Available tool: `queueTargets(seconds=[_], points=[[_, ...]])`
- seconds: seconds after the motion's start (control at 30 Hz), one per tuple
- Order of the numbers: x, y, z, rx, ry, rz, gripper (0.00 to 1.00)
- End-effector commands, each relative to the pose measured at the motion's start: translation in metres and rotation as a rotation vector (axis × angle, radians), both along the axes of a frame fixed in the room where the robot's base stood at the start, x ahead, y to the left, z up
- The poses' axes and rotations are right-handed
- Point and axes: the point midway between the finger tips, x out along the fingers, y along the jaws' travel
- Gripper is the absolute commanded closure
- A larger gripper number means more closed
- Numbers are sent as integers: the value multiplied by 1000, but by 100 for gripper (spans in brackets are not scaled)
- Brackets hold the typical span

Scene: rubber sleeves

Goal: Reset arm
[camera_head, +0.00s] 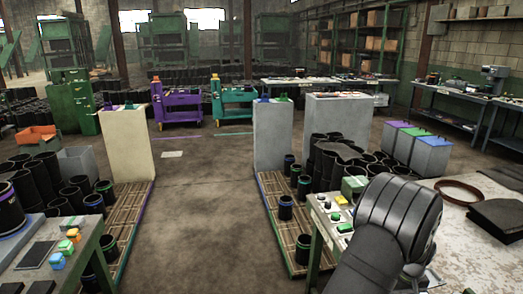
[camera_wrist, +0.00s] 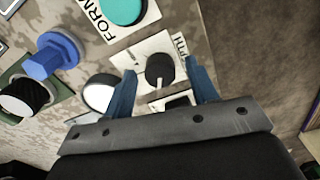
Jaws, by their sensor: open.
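In the wrist view my gripper (camera_wrist: 161,67) is open, with one blue finger on each side of a black rotary knob (camera_wrist: 160,72) on a white plate. The knob has a pale pointer line, and nothing is visibly clamped. I cannot tell whether the fingers touch it. In the head view my dark grey arm reaches over the panel bench (camera_head: 331,240) at the right; my fingers are hidden there.
Around the knob are a teal button (camera_wrist: 124,9), a blue knob (camera_wrist: 52,57), a black ridged knob (camera_wrist: 24,95) and a white round button (camera_wrist: 100,93). Black sleeves stand on slatted pallets (camera_head: 128,215) at both sides. The middle floor (camera_head: 205,225) is clear.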

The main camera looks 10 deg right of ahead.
Motion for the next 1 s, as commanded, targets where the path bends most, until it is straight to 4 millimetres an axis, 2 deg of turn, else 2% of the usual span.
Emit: queueTargets(seconds=[0.7,1.0], points=[[0,0,0,0,0,-585,47],[0,0,0,0,0,-774,47]])
